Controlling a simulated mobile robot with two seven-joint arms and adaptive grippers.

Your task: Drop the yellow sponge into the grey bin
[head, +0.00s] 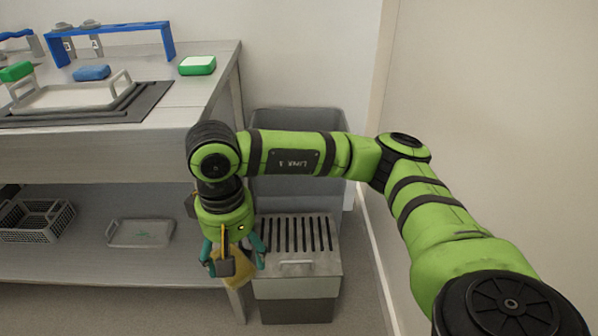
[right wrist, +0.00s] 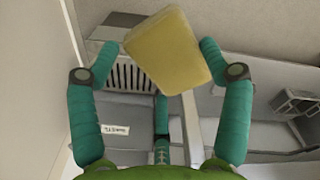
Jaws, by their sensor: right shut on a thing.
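My right gripper (head: 236,263) is shut on the yellow sponge (head: 241,274), which is partly hidden behind the fingers in the head view. In the right wrist view the sponge (right wrist: 165,50) sits tilted between the two teal fingertips. The grey bin (head: 297,118) stands on the floor right of the bench, against the back wall. My right arm crosses in front of it and hides much of it. The gripper with the sponge is in front of the bench's right end, to the left of the bin in the picture. My left gripper is not in view.
A grey box with a slotted top (head: 298,262) stands in front of the bin. The bench (head: 200,100) carries a green-and-white sponge (head: 197,65), a blue sponge (head: 92,72) and a tray (head: 70,97). A basket (head: 38,222) is on the lower shelf. A wall (head: 450,120) bounds the right.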

